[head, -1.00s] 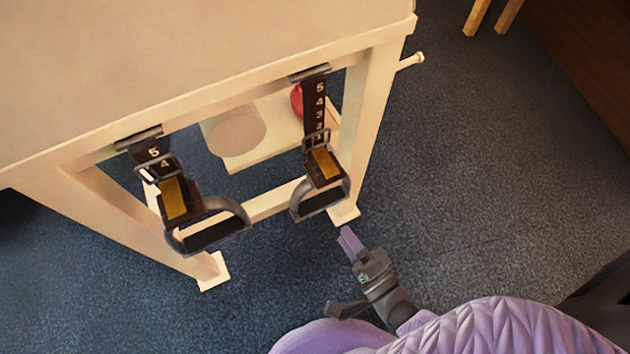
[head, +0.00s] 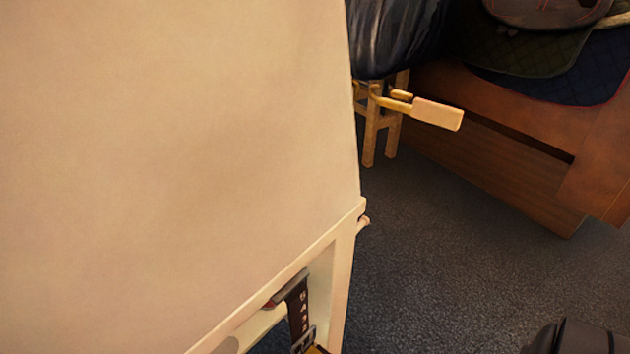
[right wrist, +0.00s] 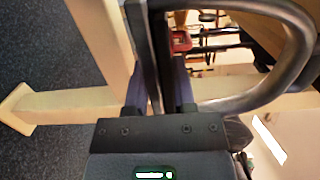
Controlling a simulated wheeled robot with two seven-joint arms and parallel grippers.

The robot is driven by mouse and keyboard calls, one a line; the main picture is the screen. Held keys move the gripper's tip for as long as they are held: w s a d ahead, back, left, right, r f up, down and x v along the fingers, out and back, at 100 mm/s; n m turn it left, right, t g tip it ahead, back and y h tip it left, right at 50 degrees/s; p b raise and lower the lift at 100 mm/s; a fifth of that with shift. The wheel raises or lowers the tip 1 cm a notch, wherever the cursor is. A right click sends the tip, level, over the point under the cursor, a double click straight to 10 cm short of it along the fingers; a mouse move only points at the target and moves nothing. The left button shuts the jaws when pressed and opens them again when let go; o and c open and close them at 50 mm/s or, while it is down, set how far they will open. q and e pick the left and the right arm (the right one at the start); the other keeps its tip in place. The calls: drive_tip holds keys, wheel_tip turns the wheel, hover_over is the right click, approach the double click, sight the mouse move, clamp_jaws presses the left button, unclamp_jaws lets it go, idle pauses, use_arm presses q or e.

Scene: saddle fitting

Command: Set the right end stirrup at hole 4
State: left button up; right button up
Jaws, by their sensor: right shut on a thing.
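In the head view, the dark right end strap (head: 299,312) hangs under the front edge of the cream table (head: 180,150). Pale number marks run down it, too small to read surely, and a buckle shows near the bottom edge. The stirrup below is cut off there. In the right wrist view, the grey curved stirrup (right wrist: 303,45) is close in front of my right gripper (right wrist: 158,80). Its purple fingers are shut on a dark flat part of the stirrup. My left gripper is in neither current view.
A small peg (head: 363,221) sticks out at the table's right side. Beyond it are a wooden stool (head: 370,140) with a dark leather thing on it and a brown wooden bench (head: 500,150) with dark pads. Dark carpet (head: 440,250) lies clear between.

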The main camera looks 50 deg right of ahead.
clamp_jaws()
idle(1.0)
wheel_tip(320, 180, up, 5)
drive_tip(key=p, duration=0.4)
drive_tip(key=shift+f, duration=0.1)
wheel_tip(320, 180, up, 3)
drive_tip(key=p, duration=0.3)
drive_tip(key=shift+r, duration=0.2)
use_arm(q)
drive_tip(key=s+f+g, duration=0.1)
drive_tip(key=s, duration=1.7)
drive_tip(key=shift+a+f, duration=0.15)
drive_tip(key=shift+f, duration=0.1)
drive_tip(key=shift+s, duration=0.1)
use_arm(e)
drive_tip(key=o, duration=0.8)
unclamp_jaws()
drive_tip(key=shift+s+a, duration=0.1)
